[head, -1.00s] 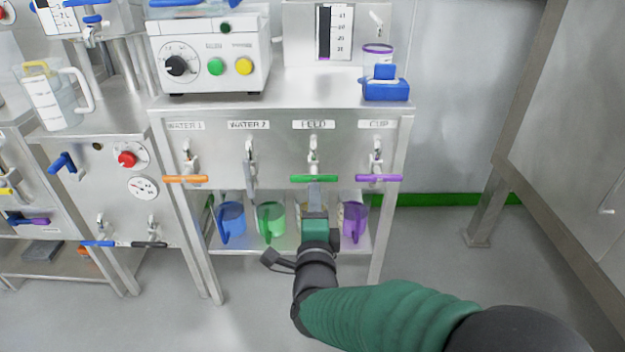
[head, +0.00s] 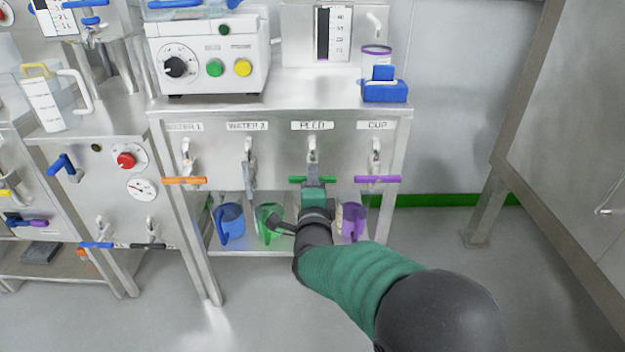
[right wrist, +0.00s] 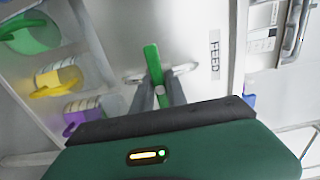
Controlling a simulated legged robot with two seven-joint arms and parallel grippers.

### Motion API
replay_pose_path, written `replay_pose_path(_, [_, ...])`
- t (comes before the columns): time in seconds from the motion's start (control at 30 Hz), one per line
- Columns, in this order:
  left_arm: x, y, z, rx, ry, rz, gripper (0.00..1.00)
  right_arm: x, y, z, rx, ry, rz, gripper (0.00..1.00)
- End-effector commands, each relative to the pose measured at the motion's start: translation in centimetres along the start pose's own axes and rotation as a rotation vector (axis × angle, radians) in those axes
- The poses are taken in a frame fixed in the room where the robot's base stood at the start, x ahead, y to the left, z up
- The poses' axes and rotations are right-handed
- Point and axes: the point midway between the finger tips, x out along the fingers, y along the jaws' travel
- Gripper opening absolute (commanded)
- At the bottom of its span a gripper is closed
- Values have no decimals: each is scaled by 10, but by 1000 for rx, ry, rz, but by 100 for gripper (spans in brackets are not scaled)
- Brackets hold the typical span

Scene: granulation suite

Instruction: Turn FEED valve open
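The FEED valve is on the front panel under the FEED label (head: 312,126). Its green handle (head: 297,179) lies crosswise, level, below the pale tap body (head: 312,150). My right gripper (head: 313,178) is at the middle of this handle and hides part of it. In the right wrist view the green handle (right wrist: 152,58) runs between my two grey fingers (right wrist: 160,85). The fingers stand apart, one on each side of it; contact is not clear. My left gripper is not in view.
An orange handle (head: 184,180), a grey handle (head: 249,176) hanging down and a purple handle (head: 378,179) belong to the neighbouring valves. Blue (head: 230,225), green (head: 266,218) and purple (head: 353,222) jugs stand on the shelf below. The floor at right is partly free.

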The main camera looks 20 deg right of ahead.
Motion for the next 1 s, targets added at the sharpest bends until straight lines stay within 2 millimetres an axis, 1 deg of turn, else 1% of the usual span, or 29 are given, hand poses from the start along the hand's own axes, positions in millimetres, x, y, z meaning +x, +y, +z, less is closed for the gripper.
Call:
replay_pose_path(0.33, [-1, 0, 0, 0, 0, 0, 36, -1, 3, 0, -7, -1, 6, 0])
replay_pose_path(0.53, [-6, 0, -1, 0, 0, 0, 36, -1, 2, 0, -55, -1, 8, 0])
replay_pose_path(0.77, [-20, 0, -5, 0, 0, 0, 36, -1, 2, 0, -196, -2, 11, 0])
replay_pose_path(1.0, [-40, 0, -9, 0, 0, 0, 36, -1, 1, 0, -414, -3, 13, 0])
